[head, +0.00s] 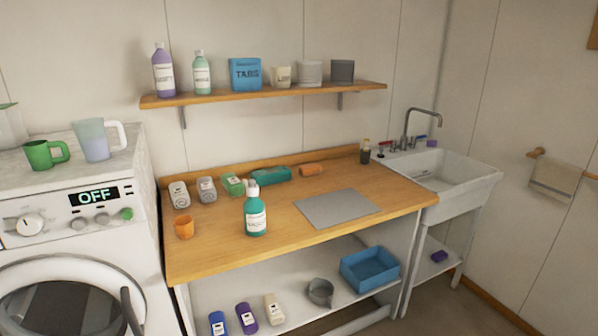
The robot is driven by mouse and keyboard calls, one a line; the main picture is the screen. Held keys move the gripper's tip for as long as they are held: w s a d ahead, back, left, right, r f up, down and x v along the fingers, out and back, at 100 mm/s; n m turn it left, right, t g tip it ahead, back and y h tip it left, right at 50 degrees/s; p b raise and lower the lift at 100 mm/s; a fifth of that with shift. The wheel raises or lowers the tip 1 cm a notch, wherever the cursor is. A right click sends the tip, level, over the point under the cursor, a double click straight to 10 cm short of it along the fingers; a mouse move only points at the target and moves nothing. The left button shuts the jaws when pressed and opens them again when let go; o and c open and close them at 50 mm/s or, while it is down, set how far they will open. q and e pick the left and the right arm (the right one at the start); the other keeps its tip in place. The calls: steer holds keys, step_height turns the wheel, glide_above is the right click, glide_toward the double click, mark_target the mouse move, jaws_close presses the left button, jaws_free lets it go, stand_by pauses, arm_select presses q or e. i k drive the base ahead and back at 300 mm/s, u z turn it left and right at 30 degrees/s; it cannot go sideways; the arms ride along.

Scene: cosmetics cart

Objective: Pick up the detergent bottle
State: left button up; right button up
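A teal bottle (255,212) with a white label and pale cap stands upright on the wooden counter, left of a grey mat. It looks like a detergent bottle. A purple bottle (163,72) and a smaller mint green bottle (201,74) stand on the wall shelf; their labels are too small to read surely. Neither of my grippers shows in the head view, and nothing touches the teal bottle.
The wooden counter (290,238) has a grey mat (337,208), an orange cup (184,227) and several lying containers along the back. A washing machine (75,240) stands left, a sink (440,178) right. A blue bin (370,269) sits below.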

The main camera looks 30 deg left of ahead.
mark_target(253, 208)
steer(key=u, duration=0.5)
steer(key=i, duration=1.3)
steer(key=u, duration=1.35)
steer(key=i, duration=0.25)
steer(key=u, duration=0.1)
